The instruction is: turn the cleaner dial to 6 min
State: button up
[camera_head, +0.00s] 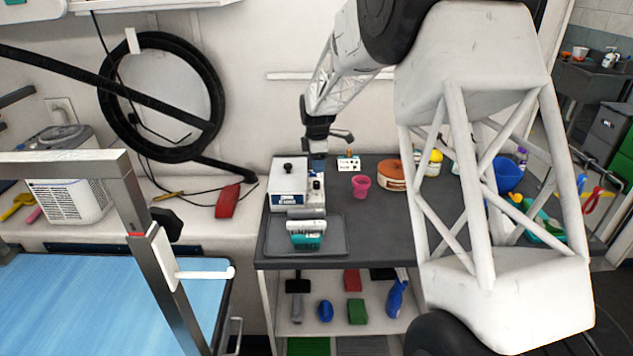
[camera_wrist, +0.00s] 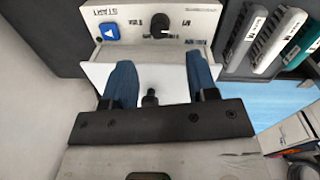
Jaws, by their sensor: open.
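The cleaner (camera_head: 289,188) is a white and blue box with a black lid knob, on the dark counter in the head view. In the wrist view, its white panel carries a black round dial (camera_wrist: 160,25) and a blue START button (camera_wrist: 109,32) to the left. Small print surrounds the dial, too small to read the setting. My gripper (camera_head: 317,166) points down at the cleaner's right side. In the wrist view, the blue fingers of my gripper (camera_wrist: 161,82) are spread and empty of the dial, which shows past them. A small dark knob (camera_wrist: 150,98) shows between the fingers.
A grey tray (camera_head: 273,247) with brushes (camera_head: 307,235) lies in front of the cleaner. A pink cup (camera_head: 361,186) and a round brown tub (camera_head: 391,176) stand to its right. My arm hides part of the right counter. The counter right of the tray is clear.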

aim_at(316, 182)
jog(key=shift+f, duration=0.15)
jog(key=shift+w+f, duration=0.15)
jog(key=shift+f, duration=1.75)
jog(key=shift+w+f, duration=0.1)
jog(key=shift+f, duration=1.75)
jog(key=c, duration=0.9)
